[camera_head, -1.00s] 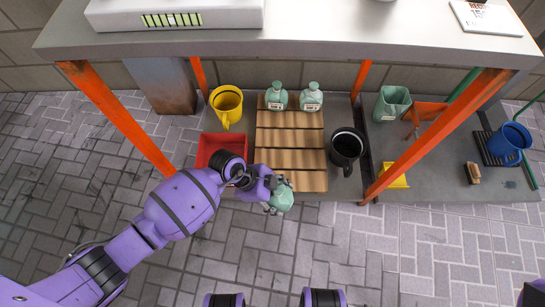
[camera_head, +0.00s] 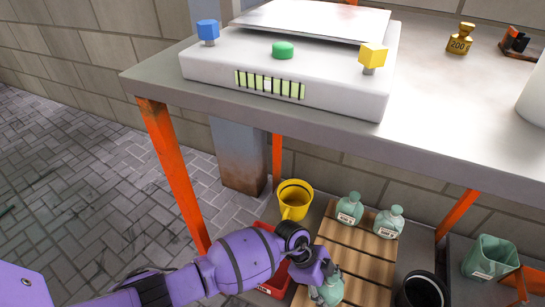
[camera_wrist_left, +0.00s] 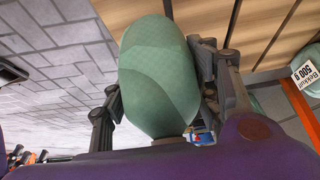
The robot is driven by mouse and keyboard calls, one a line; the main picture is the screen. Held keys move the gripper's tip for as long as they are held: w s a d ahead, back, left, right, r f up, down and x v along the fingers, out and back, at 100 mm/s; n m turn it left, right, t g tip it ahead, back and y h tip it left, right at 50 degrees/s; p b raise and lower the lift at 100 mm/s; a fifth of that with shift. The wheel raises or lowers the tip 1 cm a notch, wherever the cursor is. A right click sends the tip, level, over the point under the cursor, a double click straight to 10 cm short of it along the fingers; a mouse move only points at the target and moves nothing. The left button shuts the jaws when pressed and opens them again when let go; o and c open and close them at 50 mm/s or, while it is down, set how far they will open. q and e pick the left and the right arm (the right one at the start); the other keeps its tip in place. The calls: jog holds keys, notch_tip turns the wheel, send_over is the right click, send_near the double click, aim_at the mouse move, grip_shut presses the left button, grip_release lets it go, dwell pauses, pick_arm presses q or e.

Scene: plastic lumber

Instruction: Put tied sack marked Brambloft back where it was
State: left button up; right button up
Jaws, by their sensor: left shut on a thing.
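My left gripper (camera_head: 325,287) is shut on a pale green sack (camera_head: 331,291), near the front left of a slatted wooden pallet (camera_head: 352,261). In the left wrist view the sack (camera_wrist_left: 157,85) fills the space between the fingers, with the pallet (camera_wrist_left: 268,22) beyond it; no marking shows on its visible side. Two similar tied sacks, a left one (camera_head: 349,208) and a right one (camera_head: 389,222), stand upright at the pallet's far end; their labels are too small to read in the head view. My right gripper is out of view.
The grey table (camera_head: 420,140) overhangs the pallet on orange legs (camera_head: 174,175), carrying a white scale (camera_head: 330,92). Around the pallet are a yellow container (camera_head: 294,200), a red bin (camera_head: 268,287), a dark bucket (camera_head: 424,290) and a green container (camera_head: 490,257).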

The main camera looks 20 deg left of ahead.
pick_arm(q)
jog(key=shift+w+d+r, duration=0.1)
jog(key=shift+w+d, duration=0.05)
jog(key=shift+w, duration=0.4)
jog(key=shift+w+f+b, duration=0.2)
jog(key=shift+w+b, duration=0.05)
jog(key=shift+b, duration=0.1)
notch_tip(320, 180, down, 3)
jog(key=shift+w+f+b, duration=0.15)
jog(key=shift+f+b, duration=0.05)
jog(key=shift+b, duration=0.8)
jog(key=shift+r, duration=0.1)
jog(key=o, duration=1.7)
jog(key=shift+o, duration=0.2)
